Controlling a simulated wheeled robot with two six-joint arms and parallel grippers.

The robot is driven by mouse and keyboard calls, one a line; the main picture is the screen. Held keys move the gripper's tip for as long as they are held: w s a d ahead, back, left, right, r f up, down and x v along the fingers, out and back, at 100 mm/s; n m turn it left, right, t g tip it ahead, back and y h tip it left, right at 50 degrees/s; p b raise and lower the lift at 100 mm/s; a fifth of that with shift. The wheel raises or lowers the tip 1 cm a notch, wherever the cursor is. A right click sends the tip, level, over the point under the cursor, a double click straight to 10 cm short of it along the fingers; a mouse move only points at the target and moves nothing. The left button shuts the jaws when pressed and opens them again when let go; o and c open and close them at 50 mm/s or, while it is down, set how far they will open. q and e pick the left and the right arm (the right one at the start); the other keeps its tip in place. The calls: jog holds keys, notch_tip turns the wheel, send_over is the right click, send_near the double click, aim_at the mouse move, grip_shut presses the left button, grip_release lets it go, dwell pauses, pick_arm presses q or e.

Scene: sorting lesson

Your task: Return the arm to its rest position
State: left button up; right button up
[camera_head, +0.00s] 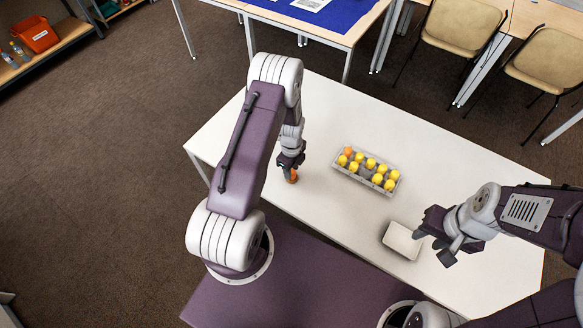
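My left gripper (291,168) points down over the white table (330,105), left of the grey tray. An orange ball (292,178) shows at its fingertips, and the fingers appear closed around it; they partly hide it. I cannot tell whether the ball touches the table. My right gripper (436,243) is over the right part of the table with its fingers spread apart and nothing seen between them. It is right beside a pale grey box (402,241).
One front slot looks empty. Chairs (462,25) and a blue-topped table (330,15) stand behind. The left end of the white table is clear.

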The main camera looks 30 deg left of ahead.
pick_arm(q)
jog(key=shift+d+f, duration=0.15)
jog(key=shift+f, duration=0.25)
pick_arm(e)
jog(key=shift+d+f, duration=0.15)
jog(key=shift+f, duration=0.15)
pick_arm(q)
jog(key=shift+c, duration=0.2)
jog(key=c, duration=0.5)
jog(key=shift+r, duration=0.2)
pick_arm(e)
jog(key=shift+r, duration=0.15)
